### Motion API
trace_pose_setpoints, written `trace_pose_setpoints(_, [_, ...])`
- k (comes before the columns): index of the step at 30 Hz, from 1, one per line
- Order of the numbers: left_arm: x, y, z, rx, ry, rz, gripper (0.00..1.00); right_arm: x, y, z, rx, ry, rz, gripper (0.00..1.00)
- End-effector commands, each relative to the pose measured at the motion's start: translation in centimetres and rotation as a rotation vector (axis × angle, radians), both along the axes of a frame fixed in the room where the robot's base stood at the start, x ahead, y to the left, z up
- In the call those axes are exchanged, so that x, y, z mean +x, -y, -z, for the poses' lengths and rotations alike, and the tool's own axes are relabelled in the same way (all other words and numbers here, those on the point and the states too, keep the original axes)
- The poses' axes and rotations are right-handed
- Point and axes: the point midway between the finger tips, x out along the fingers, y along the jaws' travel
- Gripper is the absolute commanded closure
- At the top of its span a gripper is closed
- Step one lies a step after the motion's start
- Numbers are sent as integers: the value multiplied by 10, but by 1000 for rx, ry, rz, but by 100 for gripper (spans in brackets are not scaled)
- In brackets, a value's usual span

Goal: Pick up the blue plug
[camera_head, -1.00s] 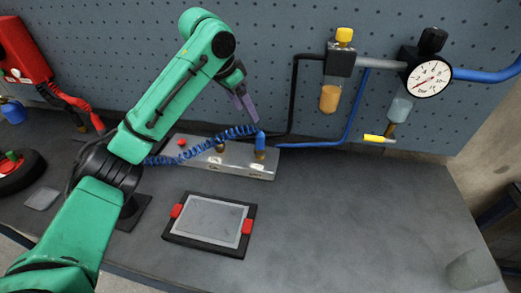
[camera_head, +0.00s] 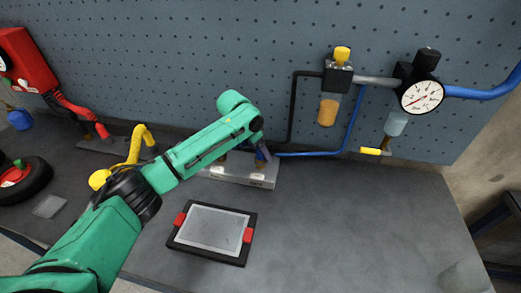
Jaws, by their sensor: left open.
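My left gripper (camera_head: 263,153) has dark purple fingers and is just above the right end of the grey metal block (camera_head: 268,180). Its jaws are open. The blue plug is not clearly visible; the gripper and forearm cover the spot over the brass fitting (camera_head: 259,168). I cannot tell whether the fingers are around the plug or in front of it. The coiled blue hose is hidden behind my arm. My right gripper is not in view.
A black-framed tablet (camera_head: 212,230) with red corners lies in front of the block. A yellow bent item (camera_head: 139,146) stands at left. The right of the bench is clear.

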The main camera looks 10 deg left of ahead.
Motion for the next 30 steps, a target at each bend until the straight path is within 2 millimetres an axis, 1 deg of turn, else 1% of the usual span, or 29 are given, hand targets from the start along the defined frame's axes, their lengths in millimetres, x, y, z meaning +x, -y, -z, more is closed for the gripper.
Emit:
trace_pose_setpoints(1, [0,0,0,0,0,0,26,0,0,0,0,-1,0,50])
trace_pose_setpoints(2, [0,0,0,0,0,0,34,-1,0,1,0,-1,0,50])
trace_pose_setpoints(3, [0,0,0,0,0,0,49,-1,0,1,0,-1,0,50])
trace_pose_setpoints(5, [0,0,0,0,0,0,72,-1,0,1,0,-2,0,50])
trace_pose_setpoints(6, [0,0,0,0,0,0,87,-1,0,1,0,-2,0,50])
trace_pose_setpoints(7, [0,0,0,0,0,0,99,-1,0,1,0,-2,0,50])
trace_pose_setpoints(8, [0,0,0,0,0,0,100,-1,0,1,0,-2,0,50])
trace_pose_setpoints(16, [0,0,-2,-1,1,0,100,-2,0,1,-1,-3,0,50])
trace_pose_setpoints(20, [1,0,-9,-1,3,0,100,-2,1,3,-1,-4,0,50])
trace_pose_setpoints(23, [1,0,-25,-2,6,0,100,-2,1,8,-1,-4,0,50])
trace_pose_setpoints(26, [2,1,-51,-4,8,1,100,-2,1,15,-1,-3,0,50])
trace_pose_setpoints(29, [1,1,-88,-4,10,2,100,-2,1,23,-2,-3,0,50])
trace_pose_setpoints(30, [1,1,-104,-4,8,0,100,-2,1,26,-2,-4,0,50])
